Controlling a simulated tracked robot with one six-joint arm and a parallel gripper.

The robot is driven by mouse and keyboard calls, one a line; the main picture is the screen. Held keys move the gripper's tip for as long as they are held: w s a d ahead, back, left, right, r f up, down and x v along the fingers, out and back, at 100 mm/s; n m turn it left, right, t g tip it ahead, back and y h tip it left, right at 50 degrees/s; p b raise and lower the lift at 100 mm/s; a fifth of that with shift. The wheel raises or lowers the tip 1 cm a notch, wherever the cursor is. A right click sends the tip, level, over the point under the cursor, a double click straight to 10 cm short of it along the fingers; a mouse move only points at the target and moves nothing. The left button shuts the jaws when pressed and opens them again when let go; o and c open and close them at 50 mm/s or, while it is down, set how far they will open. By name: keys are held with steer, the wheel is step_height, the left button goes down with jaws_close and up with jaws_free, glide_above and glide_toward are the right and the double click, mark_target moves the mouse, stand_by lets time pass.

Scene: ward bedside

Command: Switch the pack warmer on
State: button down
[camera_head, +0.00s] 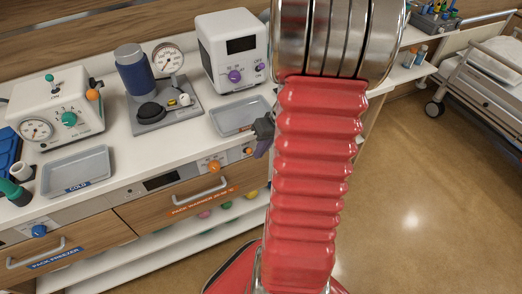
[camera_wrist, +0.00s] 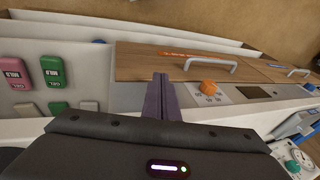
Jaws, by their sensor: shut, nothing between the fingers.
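The pack warmer is a wooden drawer front (camera_head: 200,190) with an orange label and a metal handle, low in the white counter. A large orange knob (camera_head: 214,166) sits on the grey panel above it, with a small orange control (camera_head: 249,151) to its right. The large knob also shows in the wrist view (camera_wrist: 208,88), near a dark display (camera_wrist: 252,91). My gripper (camera_head: 262,150) is shut and empty, close in front of the panel's right end. Its purple fingers (camera_wrist: 160,88) lie left of the large knob in the wrist view, apart from it. The small control is not visible there.
The pack freezer drawer (camera_head: 70,247) with a blue knob (camera_head: 39,231) is at lower left. Devices and two metal trays, one labelled cold (camera_head: 80,185), crowd the counter. Pink and green packs (camera_wrist: 52,75) are left in the wrist view. Floor at right is clear before a bed (camera_head: 480,85).

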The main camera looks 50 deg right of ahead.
steer(key=shift+w, duration=0.1)
stand_by(0.7)
steer(key=shift+w+d+r, duration=0.4)
steer(key=shift+w+r, duration=0.1)
steer(key=shift+w, duration=0.2)
steer(key=shift+r, duration=0.1)
steer(key=v, duration=0.9)
steer(key=shift+s, duration=0.45)
steer(key=shift+a, duration=0.1)
